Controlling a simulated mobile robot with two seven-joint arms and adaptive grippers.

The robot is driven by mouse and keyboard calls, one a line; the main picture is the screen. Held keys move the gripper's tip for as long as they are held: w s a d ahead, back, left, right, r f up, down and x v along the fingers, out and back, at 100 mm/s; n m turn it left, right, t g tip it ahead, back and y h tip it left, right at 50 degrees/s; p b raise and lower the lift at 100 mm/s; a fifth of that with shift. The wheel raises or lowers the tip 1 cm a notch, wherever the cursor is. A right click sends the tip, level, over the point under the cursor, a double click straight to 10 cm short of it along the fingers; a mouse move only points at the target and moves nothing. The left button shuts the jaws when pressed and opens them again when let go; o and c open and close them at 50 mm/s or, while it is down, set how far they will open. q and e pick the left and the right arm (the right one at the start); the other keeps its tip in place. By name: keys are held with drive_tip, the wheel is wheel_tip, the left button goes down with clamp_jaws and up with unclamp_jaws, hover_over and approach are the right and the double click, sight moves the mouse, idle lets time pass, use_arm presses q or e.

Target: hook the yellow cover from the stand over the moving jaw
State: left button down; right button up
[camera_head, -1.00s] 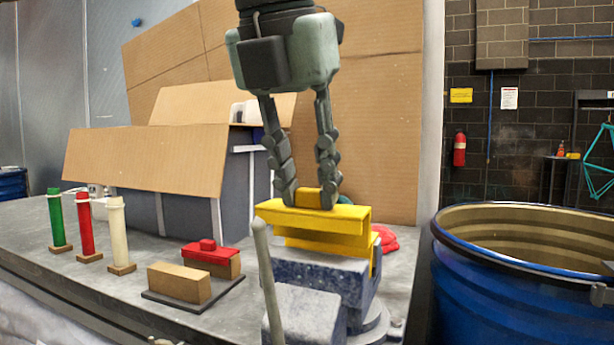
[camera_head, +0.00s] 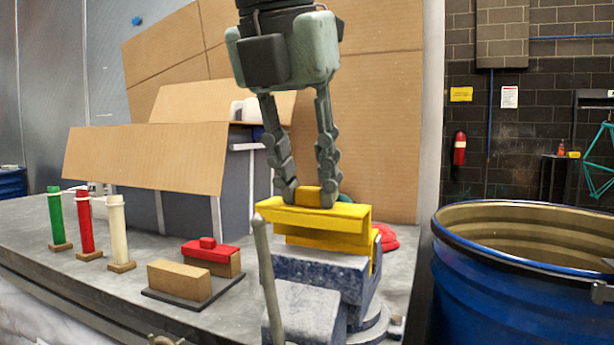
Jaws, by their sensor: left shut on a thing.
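My left gripper (camera_head: 307,197) points down from the top of the view and is shut on the raised tab of the yellow cover (camera_head: 335,217). The cover is level, at the top of the grey speckled vise (camera_head: 318,268). More yellow shows just below and behind it; I cannot tell whether that is the same piece. Whether the cover touches a jaw is also unclear. The dark stand (camera_head: 197,303) at left carries a bare wooden block (camera_head: 180,285) and a block with a red cover (camera_head: 210,250). My right gripper is not in view.
A bar-like handle (camera_head: 266,275) rises in front of the vise. Green, red and white tubes (camera_head: 117,230) stand on the table at left. Cardboard and a grey box (camera_head: 180,212) are behind. A red item (camera_head: 385,238) lies behind the vise; a blue drum (camera_head: 500,290) stands at right.

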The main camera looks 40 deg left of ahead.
sight(305, 210)
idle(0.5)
use_arm(q)
drive_tip(key=shift+f+b, duration=2.1)
drive_tip(key=shift+f, duration=0.3)
drive_tip(key=c, duration=1.1)
unclamp_jaws()
drive_tip(key=shift+c, duration=0.2)
drive_tip(key=shift+r, duration=0.1)
drive_tip(key=v, duration=1.2)
